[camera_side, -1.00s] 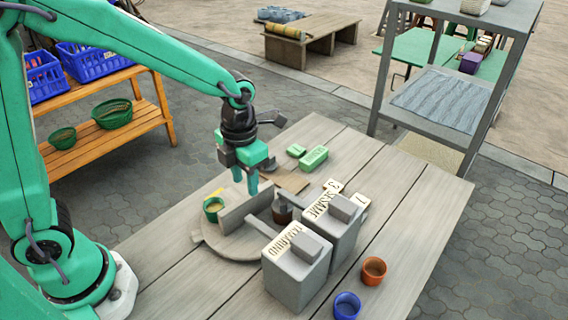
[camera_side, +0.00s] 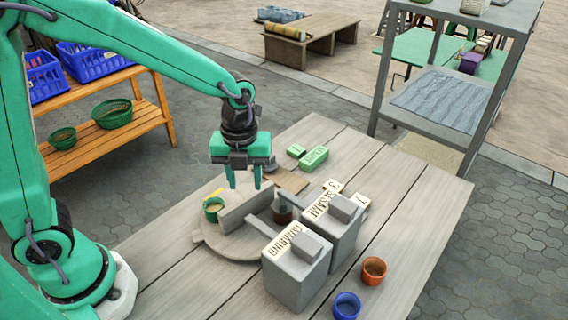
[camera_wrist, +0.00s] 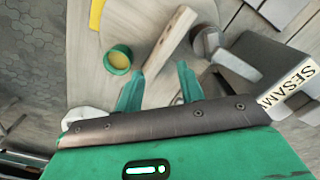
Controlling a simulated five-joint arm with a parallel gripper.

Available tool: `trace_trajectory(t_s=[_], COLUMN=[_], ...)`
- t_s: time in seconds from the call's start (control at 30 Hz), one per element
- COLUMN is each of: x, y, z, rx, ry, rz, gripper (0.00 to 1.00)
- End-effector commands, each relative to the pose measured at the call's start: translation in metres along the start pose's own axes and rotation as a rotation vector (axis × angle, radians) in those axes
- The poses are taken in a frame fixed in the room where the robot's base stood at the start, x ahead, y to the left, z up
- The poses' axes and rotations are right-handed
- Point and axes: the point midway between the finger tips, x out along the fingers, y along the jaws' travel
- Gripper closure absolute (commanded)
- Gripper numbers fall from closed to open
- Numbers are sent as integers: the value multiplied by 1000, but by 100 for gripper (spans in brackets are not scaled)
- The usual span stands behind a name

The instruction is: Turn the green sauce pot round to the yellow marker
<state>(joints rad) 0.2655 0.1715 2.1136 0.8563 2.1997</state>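The green sauce pot (camera_side: 213,208), with yellow contents, stands near the left edge of a round grey board (camera_side: 222,244). It also shows in the wrist view (camera_wrist: 118,60). The yellow marker (camera_side: 216,193) is a small strip just behind the pot; it shows at the top of the wrist view (camera_wrist: 97,14). An upright divider wall (camera_side: 246,205) crosses the board right of the pot. My gripper (camera_side: 244,186) is open and empty above the divider. In the wrist view its fingertips (camera_wrist: 160,73) point towards the divider's near end, with the pot left of them.
Two grey lidded boxes (camera_side: 295,278) (camera_side: 335,237) with lettered labels stand right of the board. A dark brown pot (camera_side: 282,215) sits between the board's walls. Green blocks (camera_side: 314,158) lie behind. Orange (camera_side: 374,270) and blue (camera_side: 347,306) cups stand at front right.

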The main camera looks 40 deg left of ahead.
Motion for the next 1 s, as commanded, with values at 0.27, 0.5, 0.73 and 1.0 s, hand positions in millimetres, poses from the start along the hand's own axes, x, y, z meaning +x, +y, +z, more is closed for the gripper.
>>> trace_trajectory(t_s=[0.27, 0.5, 0.73, 1.0], x=[0, 0, 0, 0], y=[0, 0, 0, 0], z=[0, 0, 0, 0], rx=[-394, -736, -1064, -1449], ry=[0, 0, 0, 0], rz=[0, 0, 0, 0], gripper=[62, 62, 62, 62])
